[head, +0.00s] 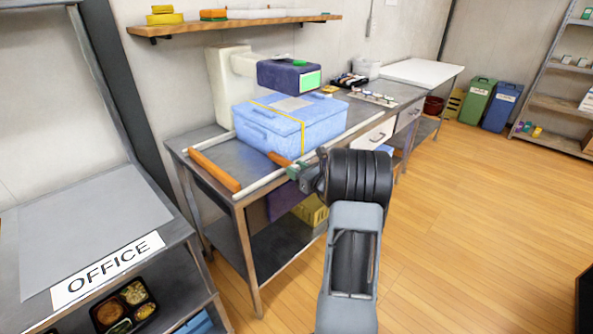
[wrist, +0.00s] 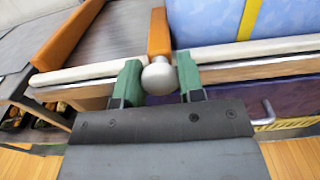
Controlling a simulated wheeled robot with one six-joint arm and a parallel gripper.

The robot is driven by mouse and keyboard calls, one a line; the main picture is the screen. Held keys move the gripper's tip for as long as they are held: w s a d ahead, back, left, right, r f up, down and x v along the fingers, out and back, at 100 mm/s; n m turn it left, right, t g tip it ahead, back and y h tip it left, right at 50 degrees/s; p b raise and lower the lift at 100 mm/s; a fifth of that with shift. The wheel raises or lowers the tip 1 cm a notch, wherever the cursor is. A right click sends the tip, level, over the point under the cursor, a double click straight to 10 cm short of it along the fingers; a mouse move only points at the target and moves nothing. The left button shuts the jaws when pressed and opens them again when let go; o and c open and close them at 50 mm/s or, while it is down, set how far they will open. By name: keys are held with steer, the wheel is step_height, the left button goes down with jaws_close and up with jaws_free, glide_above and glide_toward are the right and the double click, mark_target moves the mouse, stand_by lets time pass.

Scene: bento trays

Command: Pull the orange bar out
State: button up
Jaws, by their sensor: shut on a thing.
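The orange bar (wrist: 159,32) has a round grey knob (wrist: 159,76) on its near end.
A second orange strip (head: 214,170) lies along the bench's left end. The blue lidded box (head: 290,122) with a yellow strap stands under a machine with a dark head (head: 288,75). White rails edge the bench. Open wooden floor (head: 440,230) lies to the right.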

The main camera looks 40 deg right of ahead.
jaws_close()
steer(key=s+d, duration=0.1)
steer(key=s, duration=0.7)
steer(key=shift+d, duration=0.25)
steer(key=shift+f, duration=0.1)
steer(key=o, duration=0.7)
jaws_free()
steer(key=shift+s, duration=0.25)
steer(key=shift+o, duration=1.1)
steer(key=shift+w, duration=0.1)
steer(key=s+d, duration=0.2)
steer(key=s, duration=1.1)
steer(key=shift+s+d, duration=0.2)
steer(key=shift+s, duration=0.1)
